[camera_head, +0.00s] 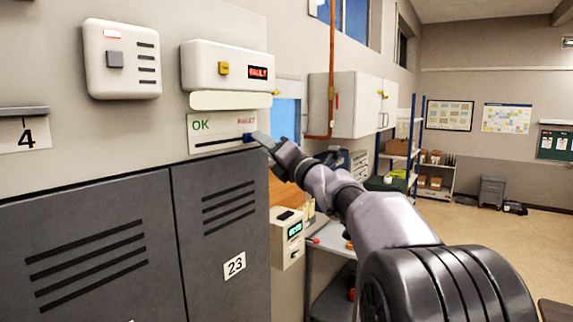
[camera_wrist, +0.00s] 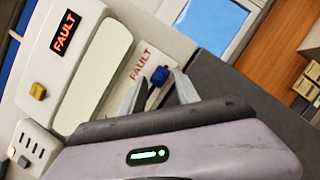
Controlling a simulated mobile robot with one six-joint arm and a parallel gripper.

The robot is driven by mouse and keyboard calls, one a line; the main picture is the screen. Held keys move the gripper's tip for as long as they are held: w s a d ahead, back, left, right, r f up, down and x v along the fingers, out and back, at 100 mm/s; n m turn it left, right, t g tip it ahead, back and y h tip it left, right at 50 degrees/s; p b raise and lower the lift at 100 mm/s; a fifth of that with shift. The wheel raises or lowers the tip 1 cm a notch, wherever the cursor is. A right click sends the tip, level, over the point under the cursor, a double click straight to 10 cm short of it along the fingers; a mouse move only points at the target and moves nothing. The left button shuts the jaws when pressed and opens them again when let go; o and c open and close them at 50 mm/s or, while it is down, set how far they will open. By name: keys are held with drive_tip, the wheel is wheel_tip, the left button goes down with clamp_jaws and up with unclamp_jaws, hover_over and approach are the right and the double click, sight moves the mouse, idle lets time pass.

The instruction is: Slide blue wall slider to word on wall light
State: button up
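The wall light (camera_head: 258,72) shows the red lit word FAULT on a white box; it also shows in the wrist view (camera_wrist: 66,32). Below is a white slider panel (camera_head: 205,142) with OK at its left end, FAULT at its right end and a dark horizontal slot. The blue slider (camera_head: 248,138) is at the right end, by FAULT; it shows in the wrist view (camera_wrist: 160,76). My gripper (camera_wrist: 158,84) is open, its two fingers apart on either side of the blue slider in that view. I cannot tell whether they touch it.
A yellow button (camera_head: 223,69) is on the light's box, above a blank pale strip (camera_head: 230,100). A white box with a grey button (camera_head: 115,60) is further left. Grey lockers (camera_head: 225,220) stand below. A copper pipe (camera_head: 332,70) runs to the right.

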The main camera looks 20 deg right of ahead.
drive_tip(key=b+v, duration=0.4)
drive_tip(key=v, duration=1.1)
drive_tip(key=shift+b, duration=0.4)
drive_tip(key=shift+r, duration=0.1)
drive_tip(key=s+a+f+m+g+h+b, duration=0.1)
drive_tip(key=s+f+m+g+h+b, duration=0.2)
drive_tip(key=f+m+b, duration=0.75)
drive_tip(key=s+a+f+m+g+h+b, duration=0.1)
drive_tip(key=s+f+m+g+h+b, duration=0.2)
drive_tip(key=s+f+m, duration=0.8)
drive_tip(key=w+a+f+m+g+h+b, duration=0.1)
drive_tip(key=f+m+h+b, duration=0.45)
drive_tip(key=f, duration=1.15)
drive_tip(key=s+a+f+m+g+y+b, duration=0.3)
drive_tip(key=s+a+f, duration=0.3)
drive_tip(key=s+f, duration=0.3)
drive_tip(key=s+a+f+m+g+y+b, duration=0.3)
drive_tip(key=s+a+f+b, duration=0.3)
drive_tip(key=f, duration=0.9)
drive_tip(key=s+m+g, duration=0.1)
drive_tip(key=s, duration=0.2)
drive_tip(key=shift+s+a+f+m+b, duration=0.2)
drive_tip(key=shift+s+a+m+b, duration=0.1)
drive_tip(key=shift+m, duration=0.1)
drive_tip(key=shift+w, duration=0.1)
